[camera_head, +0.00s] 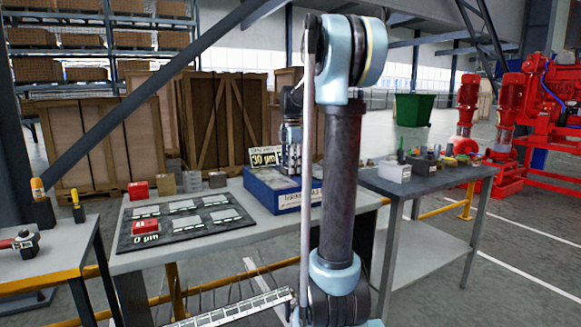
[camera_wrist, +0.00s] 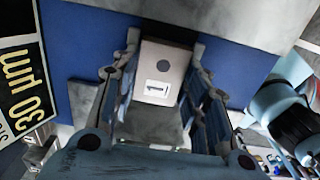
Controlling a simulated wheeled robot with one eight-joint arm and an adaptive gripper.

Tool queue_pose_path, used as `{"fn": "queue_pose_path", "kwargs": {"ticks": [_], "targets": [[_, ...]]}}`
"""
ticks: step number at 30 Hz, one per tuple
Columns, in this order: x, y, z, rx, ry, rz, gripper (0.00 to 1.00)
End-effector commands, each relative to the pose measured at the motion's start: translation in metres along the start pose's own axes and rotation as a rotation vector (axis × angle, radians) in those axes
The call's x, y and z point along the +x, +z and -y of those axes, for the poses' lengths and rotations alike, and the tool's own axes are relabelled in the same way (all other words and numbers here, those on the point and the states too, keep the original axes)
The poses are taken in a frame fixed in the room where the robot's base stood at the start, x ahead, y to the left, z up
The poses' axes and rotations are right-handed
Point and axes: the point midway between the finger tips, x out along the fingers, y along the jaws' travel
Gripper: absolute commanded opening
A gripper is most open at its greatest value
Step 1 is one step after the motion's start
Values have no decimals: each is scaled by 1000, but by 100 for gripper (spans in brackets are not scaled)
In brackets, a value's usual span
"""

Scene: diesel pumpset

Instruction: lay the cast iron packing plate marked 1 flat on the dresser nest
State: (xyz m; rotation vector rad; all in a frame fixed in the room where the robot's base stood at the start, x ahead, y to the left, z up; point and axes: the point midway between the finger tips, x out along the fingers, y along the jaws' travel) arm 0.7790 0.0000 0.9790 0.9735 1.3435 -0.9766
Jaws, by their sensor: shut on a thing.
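The packing plate marked 1 (camera_wrist: 163,72) is a grey block with a dark round spot and a white label reading 1. It sits between the fingers of my gripper (camera_wrist: 162,85) in the wrist view, and the gripper is shut on it. In the head view my gripper (camera_head: 291,145) points down over the blue box (camera_head: 268,192) with a light top, on the middle bench. Blue surface (camera_wrist: 235,62) shows behind the plate in the wrist view. I cannot tell whether the plate touches the surface below. My arm hides part of the box's right side.
A sign reading 30 µm (camera_head: 263,157) stands close behind the box, left of my gripper. A dark board marked 0 µm (camera_head: 180,222) with light rectangles and a red block lies to the left. Several small blocks stand behind it. A right-hand table (camera_head: 425,186) holds small items.

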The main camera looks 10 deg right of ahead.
Motion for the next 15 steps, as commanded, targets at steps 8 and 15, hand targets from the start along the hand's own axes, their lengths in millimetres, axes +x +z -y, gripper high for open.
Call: {"fn": "queue_pose_path", "kwargs": {"ticks": [8, 15], "targets": [[2, 0, 0, 0, 0, 0, 65], [2, 0, 0, 0, 0, 0, 65]]}}
